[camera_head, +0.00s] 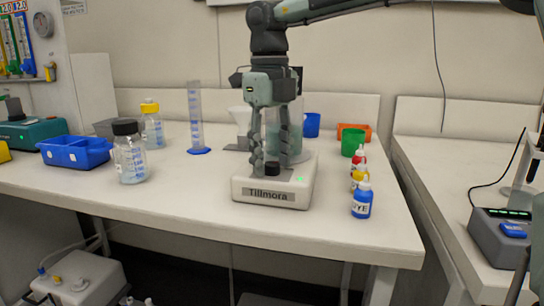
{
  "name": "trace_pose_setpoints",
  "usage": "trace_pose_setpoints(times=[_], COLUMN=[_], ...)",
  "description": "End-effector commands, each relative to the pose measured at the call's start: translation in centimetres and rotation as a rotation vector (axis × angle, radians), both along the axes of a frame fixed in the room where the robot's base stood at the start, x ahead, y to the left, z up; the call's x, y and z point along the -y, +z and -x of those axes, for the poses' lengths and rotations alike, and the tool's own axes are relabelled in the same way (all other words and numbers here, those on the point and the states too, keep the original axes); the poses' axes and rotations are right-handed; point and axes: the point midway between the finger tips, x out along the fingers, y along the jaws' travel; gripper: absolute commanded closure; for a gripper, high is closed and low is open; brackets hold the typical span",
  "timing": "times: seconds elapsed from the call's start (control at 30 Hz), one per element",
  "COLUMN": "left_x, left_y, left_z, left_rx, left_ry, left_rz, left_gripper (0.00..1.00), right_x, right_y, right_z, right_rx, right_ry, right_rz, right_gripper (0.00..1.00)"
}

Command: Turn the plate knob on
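The plate device (240,190) is a white box labelled "Tillmora" near the front of the bench. Its black knob (272,169) sits on the front part of the top, and a small green light shows to the right of it. A clear glass vessel stands on the device behind my gripper. My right gripper (271,164) points straight down over the device, with its fingers apart on either side of the knob. I cannot tell whether the fingertips touch the knob. My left gripper is not in view.
The bench front is clear.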

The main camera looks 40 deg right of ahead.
Motion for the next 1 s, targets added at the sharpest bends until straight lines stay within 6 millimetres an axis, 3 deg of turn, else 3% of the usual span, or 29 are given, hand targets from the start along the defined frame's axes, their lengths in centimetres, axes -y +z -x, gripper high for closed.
trace_pose_setpoints(times=[0.37, 0.8, 1.0], left_x=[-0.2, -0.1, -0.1], left_y=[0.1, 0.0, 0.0], left_z=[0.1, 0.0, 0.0], left_rx=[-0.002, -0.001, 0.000], left_ry=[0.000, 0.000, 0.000], left_rz=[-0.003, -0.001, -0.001], left_gripper=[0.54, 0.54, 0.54], right_x=[0.0, -0.3, -0.4], right_y=[0.5, 9.0, 11.4], right_z=[0.0, 0.0, 0.0], right_rx=[-0.001, 0.001, 0.000], right_ry=[0.001, 0.000, 0.001], right_rz=[0.000, 0.002, 0.000], right_gripper=[0.54, 0.54, 0.54])
